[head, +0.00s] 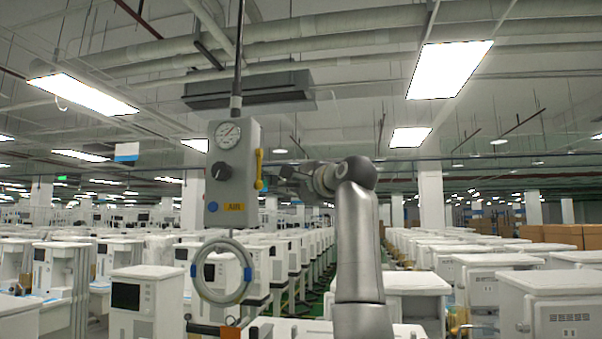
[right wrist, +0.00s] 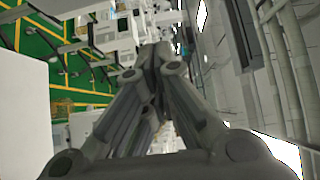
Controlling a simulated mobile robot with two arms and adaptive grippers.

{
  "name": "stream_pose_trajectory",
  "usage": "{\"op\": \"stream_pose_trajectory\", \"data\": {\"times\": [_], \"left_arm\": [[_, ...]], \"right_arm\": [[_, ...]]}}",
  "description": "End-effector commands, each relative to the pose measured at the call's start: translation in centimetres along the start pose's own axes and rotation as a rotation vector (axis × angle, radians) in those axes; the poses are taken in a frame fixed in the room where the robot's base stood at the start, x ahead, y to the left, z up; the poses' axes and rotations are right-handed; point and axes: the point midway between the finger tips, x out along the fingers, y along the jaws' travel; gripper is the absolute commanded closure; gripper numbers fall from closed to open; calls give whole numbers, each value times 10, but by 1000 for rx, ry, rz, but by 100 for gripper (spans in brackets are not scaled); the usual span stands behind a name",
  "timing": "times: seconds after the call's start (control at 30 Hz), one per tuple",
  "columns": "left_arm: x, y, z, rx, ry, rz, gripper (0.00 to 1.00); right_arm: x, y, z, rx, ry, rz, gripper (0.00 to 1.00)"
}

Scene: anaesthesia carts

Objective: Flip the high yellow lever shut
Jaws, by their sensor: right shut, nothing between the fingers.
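The yellow lever (head: 259,168) is on the right side face of a grey hanging box (head: 232,174). It stands upright, roughly vertical. The box has a round gauge, a dark knob and a yellow label on its front. My right gripper (head: 284,171) is just right of the lever in the head view, pointing left towards it. Whether it touches the lever cannot be told. In the right wrist view the fingers (right wrist: 152,58) are closed together with nothing between them; the lever cannot be made out there. My left gripper is not in view.
The box hangs from a dark pole (head: 238,55) under the ceiling. A coiled grey hose (head: 222,303) hangs below it. White carts (head: 146,301) stand in rows on both sides. Brown cartons (head: 562,234) are stacked at the far right.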

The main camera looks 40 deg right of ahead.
Motion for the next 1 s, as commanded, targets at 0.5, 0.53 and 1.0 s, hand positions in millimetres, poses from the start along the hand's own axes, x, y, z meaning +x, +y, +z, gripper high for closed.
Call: {"op": "stream_pose_trajectory", "data": {"times": [0.5,0.53,1.0], "left_arm": [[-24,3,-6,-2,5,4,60],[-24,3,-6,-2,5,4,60],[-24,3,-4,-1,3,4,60]], "right_arm": [[3,-1,34,-2,0,-1,100],[3,0,36,-2,0,0,100],[1,0,38,0,-1,0,100]]}}
